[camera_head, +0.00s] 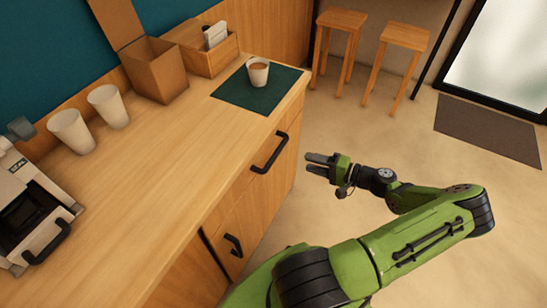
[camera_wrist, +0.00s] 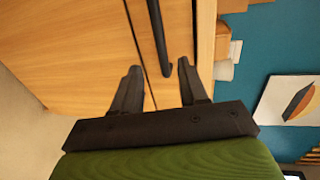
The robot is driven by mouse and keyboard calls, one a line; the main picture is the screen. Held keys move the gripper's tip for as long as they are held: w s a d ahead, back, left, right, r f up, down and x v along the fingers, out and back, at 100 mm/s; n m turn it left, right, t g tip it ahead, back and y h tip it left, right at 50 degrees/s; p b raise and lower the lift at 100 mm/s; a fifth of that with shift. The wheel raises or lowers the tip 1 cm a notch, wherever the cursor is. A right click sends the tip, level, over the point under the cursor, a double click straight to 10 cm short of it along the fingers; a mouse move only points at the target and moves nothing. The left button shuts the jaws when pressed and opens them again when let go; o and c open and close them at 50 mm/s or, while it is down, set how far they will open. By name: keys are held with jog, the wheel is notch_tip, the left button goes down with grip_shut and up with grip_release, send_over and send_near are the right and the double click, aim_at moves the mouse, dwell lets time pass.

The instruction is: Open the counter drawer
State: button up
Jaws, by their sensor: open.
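The counter drawer (camera_head: 262,177) is in the front of the wooden counter, below its right end, and looks shut. Its black bar handle (camera_head: 270,153) is on the drawer's front. My gripper (camera_head: 308,163) is to the right of the handle in the head view, apart from it. In the wrist view the drawer handle (camera_wrist: 161,40) lies ahead of my open gripper (camera_wrist: 160,70), roughly between the lines of its two fingers. The jaws are empty. The gap between fingertips and handle is hard to judge.
A lower black handle (camera_head: 233,245) is on the counter front. On the counter (camera_head: 165,165) stand a cup on a green mat (camera_head: 232,91), two white cups, boxes and a machine (camera_head: 30,215). Two stools (camera_head: 404,38) stand behind. The floor right of my arm is clear.

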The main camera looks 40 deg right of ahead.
aim_at(276, 152)
jog(key=b+x, duration=0.2)
jog(key=x, duration=1.1)
jog(key=shift+w+a+f, duration=0.15)
jog(key=shift+a, duration=0.05)
jog(key=shift+c, duration=0.3)
grip_shut()
